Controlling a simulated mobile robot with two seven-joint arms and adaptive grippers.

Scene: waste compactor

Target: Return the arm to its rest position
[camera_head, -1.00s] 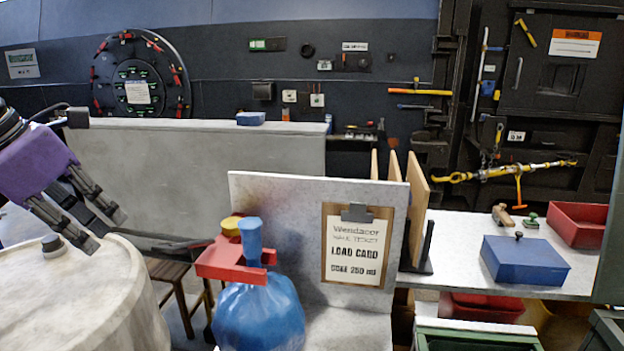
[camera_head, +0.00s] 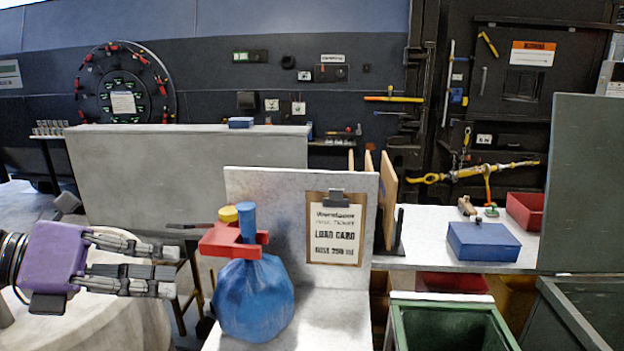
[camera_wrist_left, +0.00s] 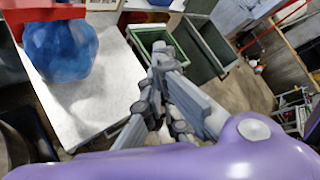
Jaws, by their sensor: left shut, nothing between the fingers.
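My left gripper (camera_head: 172,268) comes in from the left in the head view, with a purple body and grey fingers. It is shut and empty, above the pale round drum top (camera_head: 140,325). Its fingers point right, toward the blue bag (camera_head: 252,298), and are apart from it. In the left wrist view the closed fingers (camera_wrist_left: 160,62) show in front of the white table (camera_wrist_left: 100,105), with the blue bag (camera_wrist_left: 60,50) at the upper left. My right gripper is not in view.
A red clamp (camera_head: 228,241) sits at the bag's neck. A load card clipboard (camera_head: 335,230) leans behind the table. An open green bin (camera_head: 455,300) stands to the right. A blue box (camera_head: 483,242) and a red tray (camera_head: 525,210) are on the back bench.

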